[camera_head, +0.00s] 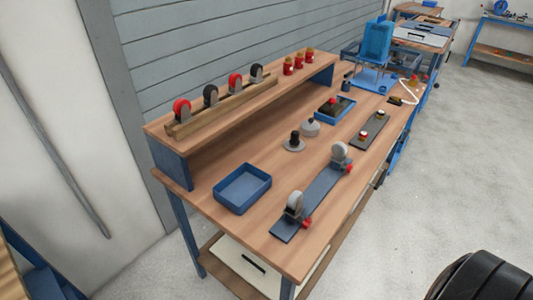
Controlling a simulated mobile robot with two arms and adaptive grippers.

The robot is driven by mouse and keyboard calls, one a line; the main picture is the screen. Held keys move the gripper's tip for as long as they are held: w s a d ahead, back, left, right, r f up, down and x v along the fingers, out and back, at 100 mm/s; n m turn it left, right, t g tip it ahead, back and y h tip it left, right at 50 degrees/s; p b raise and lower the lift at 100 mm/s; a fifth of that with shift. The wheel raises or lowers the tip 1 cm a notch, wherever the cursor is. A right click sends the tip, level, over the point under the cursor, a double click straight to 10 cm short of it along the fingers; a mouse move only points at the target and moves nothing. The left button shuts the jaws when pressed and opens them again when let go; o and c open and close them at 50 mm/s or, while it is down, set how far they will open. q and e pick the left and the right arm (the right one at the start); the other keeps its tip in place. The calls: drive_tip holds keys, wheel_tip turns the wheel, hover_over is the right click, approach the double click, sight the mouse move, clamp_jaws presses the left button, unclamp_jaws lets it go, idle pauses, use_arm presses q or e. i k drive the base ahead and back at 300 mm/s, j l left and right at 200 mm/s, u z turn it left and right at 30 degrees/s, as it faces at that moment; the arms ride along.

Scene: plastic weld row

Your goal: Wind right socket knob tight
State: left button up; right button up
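A long blue-grey plate (318,200) lies on the wooden workbench (260,215). It bears two sockets, each with a grey wheel upright in it: a near one (294,203) and a far one (340,152). A red knob (349,167) sticks out low on the right side of the far socket. Another red knob (306,223) sticks out beside the near socket. How tight either knob sits cannot be told. Neither of my grippers is in view, and nothing touches the knobs.
A blue tray (242,188) stands empty left of the plate. A raised shelf (215,104) holds a wooden rack of wheels (222,104) and several red bottles (298,62). A smaller plate (371,132) lies farther back. The floor at right is largely clear.

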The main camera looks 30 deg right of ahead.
sight(349, 168)
drive_tip(key=l+u, duration=0.9)
drive_tip(key=k+l+u, duration=0.2)
drive_tip(key=l+u, duration=0.25)
drive_tip(key=k+l+u, duration=0.2)
drive_tip(key=l+u, duration=0.25)
drive_tip(key=k+l+u, duration=0.2)
drive_tip(key=u, duration=0.3)
drive_tip(key=k+l, duration=0.05)
drive_tip(key=l, duration=0.05)
